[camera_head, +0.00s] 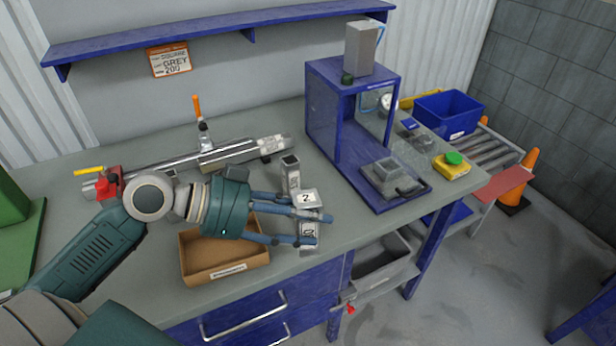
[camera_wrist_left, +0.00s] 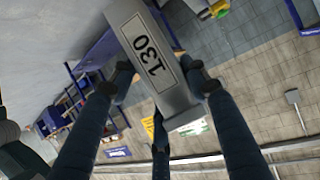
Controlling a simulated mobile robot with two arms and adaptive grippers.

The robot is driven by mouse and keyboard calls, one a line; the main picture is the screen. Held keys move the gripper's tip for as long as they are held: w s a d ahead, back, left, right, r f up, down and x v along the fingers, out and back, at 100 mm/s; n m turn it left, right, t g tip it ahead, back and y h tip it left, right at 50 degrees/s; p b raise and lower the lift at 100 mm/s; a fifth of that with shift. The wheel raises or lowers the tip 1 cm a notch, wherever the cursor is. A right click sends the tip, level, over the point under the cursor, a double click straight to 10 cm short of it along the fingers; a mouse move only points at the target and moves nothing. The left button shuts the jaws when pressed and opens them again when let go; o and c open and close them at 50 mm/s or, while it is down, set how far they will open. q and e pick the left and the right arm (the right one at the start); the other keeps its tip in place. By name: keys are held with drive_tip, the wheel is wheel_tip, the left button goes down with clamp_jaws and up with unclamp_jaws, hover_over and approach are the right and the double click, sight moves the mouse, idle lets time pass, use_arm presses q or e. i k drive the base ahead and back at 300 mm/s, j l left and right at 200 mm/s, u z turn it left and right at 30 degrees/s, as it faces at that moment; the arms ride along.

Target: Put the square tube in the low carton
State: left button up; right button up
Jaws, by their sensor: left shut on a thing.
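The low brown carton (camera_head: 190,262) stands open at the table's front edge, under and beside my left gripper; its visible inside looks empty. My left gripper (camera_head: 318,228) is shut on a grey square-sided piece (camera_head: 308,236) just right of the carton, above the table. In the left wrist view this piece (camera_wrist_left: 150,60) shows a label reading 130 between the fingers. A grey square tube with a dark open end (camera_head: 290,164) stands upright just behind the gripper. A white-labelled grey face (camera_head: 305,198) shows between the fingers; I cannot tell which piece it belongs to. The right gripper is not in view.
A long metal rail (camera_head: 160,163) with an orange-handled clamp (camera_head: 203,128) lies behind my left arm. A blue booth (camera_head: 335,150) with a grey device (camera_head: 390,178) stands to the right. A blue bin (camera_head: 450,112) and rollers (camera_head: 490,150) are beyond.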

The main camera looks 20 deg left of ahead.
sight(225, 252)
drive_tip(key=u, duration=1.05)
drive_tip(key=l+u, duration=0.25)
drive_tip(key=u, duration=0.15)
drive_tip(key=l+u, duration=0.55)
drive_tip(key=u, duration=0.25)
drive_tip(key=l+u, duration=0.4)
drive_tip(key=k+l+u, duration=0.15)
drive_tip(key=k+l, duration=0.15)
drive_tip(key=l, duration=0.25)
drive_tip(key=k+l+u, duration=0.15)
drive_tip(key=k+l, duration=0.2)
drive_tip(key=l, duration=0.15)
